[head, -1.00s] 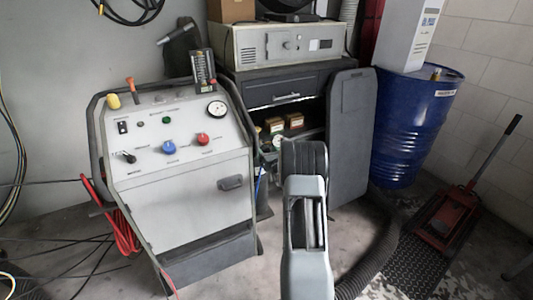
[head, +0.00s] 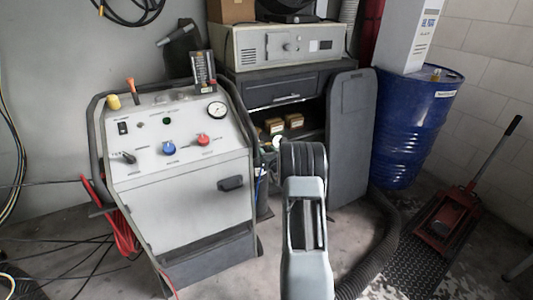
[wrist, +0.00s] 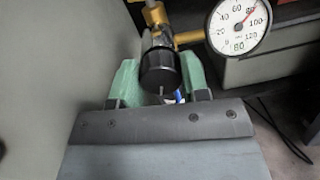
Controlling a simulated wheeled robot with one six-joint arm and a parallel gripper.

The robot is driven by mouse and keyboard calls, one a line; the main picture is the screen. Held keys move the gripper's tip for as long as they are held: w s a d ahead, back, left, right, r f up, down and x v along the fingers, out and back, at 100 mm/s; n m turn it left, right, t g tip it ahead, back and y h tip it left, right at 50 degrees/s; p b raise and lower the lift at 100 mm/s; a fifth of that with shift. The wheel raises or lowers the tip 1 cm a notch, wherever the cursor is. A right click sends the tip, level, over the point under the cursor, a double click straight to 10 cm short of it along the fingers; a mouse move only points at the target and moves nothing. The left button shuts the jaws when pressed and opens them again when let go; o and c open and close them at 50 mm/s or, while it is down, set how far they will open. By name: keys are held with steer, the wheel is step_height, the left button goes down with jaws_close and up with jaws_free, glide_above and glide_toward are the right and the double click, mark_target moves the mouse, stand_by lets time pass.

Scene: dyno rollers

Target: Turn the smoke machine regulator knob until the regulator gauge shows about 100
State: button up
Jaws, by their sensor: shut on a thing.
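In the wrist view, the black regulator knob (wrist: 158,72) sits under a brass fitting. My gripper (wrist: 160,82) has its green fingers on either side of the knob and is shut on it. The round white regulator gauge (wrist: 238,24) is up and to the right, partly cut off by the top edge. Its red needle points up and right, toward the upper end of the scale; I cannot read an exact value. In the head view, my arm hides my gripper and the knob; a small white dial (head: 277,142) shows just left of the arm.
A grey wheeled machine (head: 185,200) with blue and red knobs and its own gauge (head: 217,109) stands left of my arm. A blue drum (head: 415,125) and a red floor jack (head: 447,215) stand right.

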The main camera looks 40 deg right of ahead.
steer(key=m, duration=0.3)
steer(key=shift+m, duration=0.3)
steer(key=shift+d+m+p, duration=0.1)
steer(key=shift+m+p, duration=0.5)
steer(key=shift+m, duration=1.2)
steer(key=o, duration=0.9)
steer(key=shift+s, duration=0.15)
steer(key=s, duration=0.4)
steer(key=s+a+p, duration=0.1)
steer(key=s, duration=0.4)
steer(key=s+a, duration=0.1)
steer(key=s, duration=0.3)
steer(key=shift+s+a+r+p, duration=0.15)
steer(key=shift+s+r+p, duration=0.05)
steer(key=shift+p, duration=0.15)
